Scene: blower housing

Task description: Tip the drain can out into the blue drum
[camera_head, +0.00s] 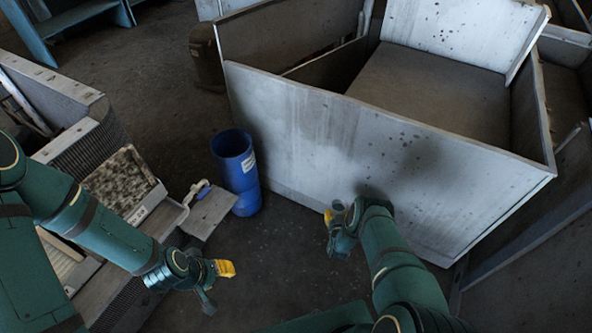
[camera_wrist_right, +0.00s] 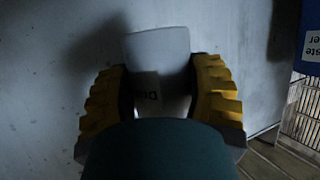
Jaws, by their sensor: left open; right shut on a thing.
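The blue drum (camera_head: 237,172) stands upright on the floor against the grey metal housing, with its open top visible and a pale label on its side. Part of it also shows at the right edge of the right wrist view (camera_wrist_right: 313,35). My right gripper (camera_wrist_right: 160,92) is shut on the drain can (camera_wrist_right: 158,48), a pale can with partly hidden dark lettering between the yellow fingers. In the head view the can (camera_head: 338,207) is mostly hidden at the right gripper, to the right of the drum and apart from it. My left gripper (camera_head: 217,284) is open and empty, below the drum in the picture.
The large grey housing (camera_head: 330,140) fills the back and right, close beside my right gripper. A cart or bench with trays (camera_head: 140,200) stands at left, with a small board (camera_head: 208,212) jutting toward the drum. Dark floor (camera_head: 275,265) lies clear between my arms.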

